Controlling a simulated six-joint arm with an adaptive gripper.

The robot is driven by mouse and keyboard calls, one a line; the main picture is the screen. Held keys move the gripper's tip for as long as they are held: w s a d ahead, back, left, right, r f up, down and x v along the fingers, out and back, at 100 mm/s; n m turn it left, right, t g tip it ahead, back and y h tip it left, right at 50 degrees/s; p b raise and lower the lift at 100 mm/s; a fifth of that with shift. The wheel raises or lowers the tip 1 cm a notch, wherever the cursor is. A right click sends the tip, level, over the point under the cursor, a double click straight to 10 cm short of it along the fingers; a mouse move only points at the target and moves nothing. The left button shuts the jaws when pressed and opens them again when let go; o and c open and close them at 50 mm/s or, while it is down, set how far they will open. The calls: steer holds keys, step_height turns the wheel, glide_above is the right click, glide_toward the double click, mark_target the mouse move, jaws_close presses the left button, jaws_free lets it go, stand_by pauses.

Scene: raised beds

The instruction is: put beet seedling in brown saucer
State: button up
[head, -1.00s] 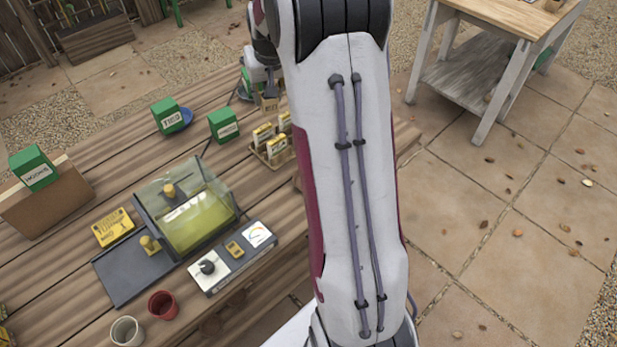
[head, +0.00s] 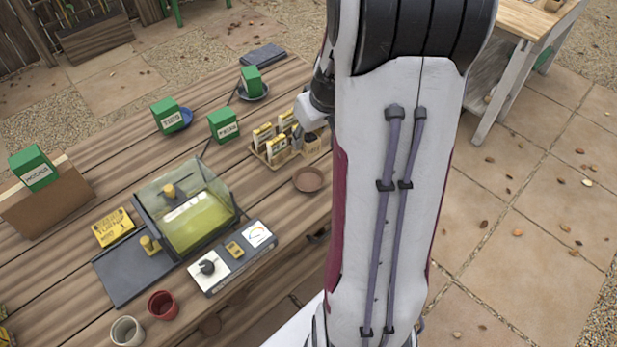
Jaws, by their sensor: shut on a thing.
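The brown saucer (head: 309,180) lies empty on the wooden table, just left of my arm. My gripper (head: 315,128) is mostly hidden behind my own arm, with only a pale part of the wrist clear. It is shut on what appears to be the beet seedling's small tan pot (head: 317,146), which shows beside the seed packets, behind the saucer in the picture. Its leaves cannot be made out. The pot is apart from the saucer in the picture; its height above the table is unclear.
A rack of seed packets (head: 270,152) stands left of the saucer. A green box (head: 251,80) sits on a dark saucer farther back. A propagator (head: 188,208) and control panel (head: 232,258) are in front left. Some bare table surrounds the saucer.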

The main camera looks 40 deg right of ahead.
steer(key=shift+s+a+f+n, duration=0.3)
steer(key=shift+a+f+n, duration=0.1)
steer(key=shift+w+n+y, duration=0.15)
steer(key=shift+n+y, duration=0.25)
steer(key=shift+n, duration=0.3)
glide_above(302, 176)
steer(key=s, duration=0.2)
steer(key=shift+f, duration=2.9)
steer(key=shift+a+f, duration=0.1)
steer(key=shift+f, duration=0.05)
steer(key=shift+f, duration=1.95)
steer(key=shift+f, duration=0.15)
